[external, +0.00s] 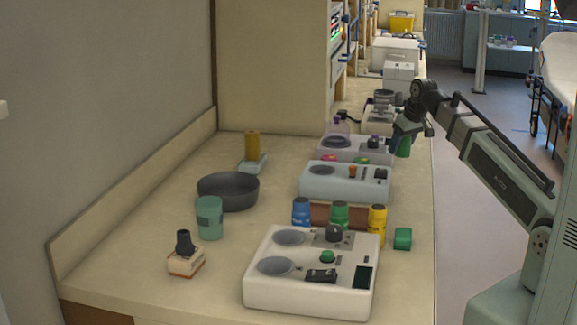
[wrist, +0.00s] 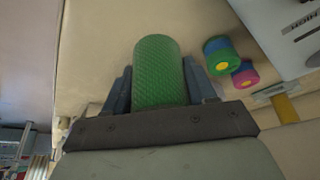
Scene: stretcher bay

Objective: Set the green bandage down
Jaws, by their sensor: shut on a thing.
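The green bandage (wrist: 158,68) is a textured green roll between the two fingers of my gripper (wrist: 158,88) in the wrist view. My gripper is shut on it. In the external view my gripper (external: 399,143) is at the right edge of the counter, beside the farther white devices. Part of the green bandage (external: 405,147) shows there beside the fingers. I cannot tell whether its lower end touches the counter.
The counter (external: 150,225) has clear room at left. White devices (external: 335,182) stand along its right side. Blue, green and yellow bottles (external: 377,220) and a small green item (external: 402,239) stand nearer. A dark bowl (external: 228,192) and a green cup (external: 209,217) stand mid-counter.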

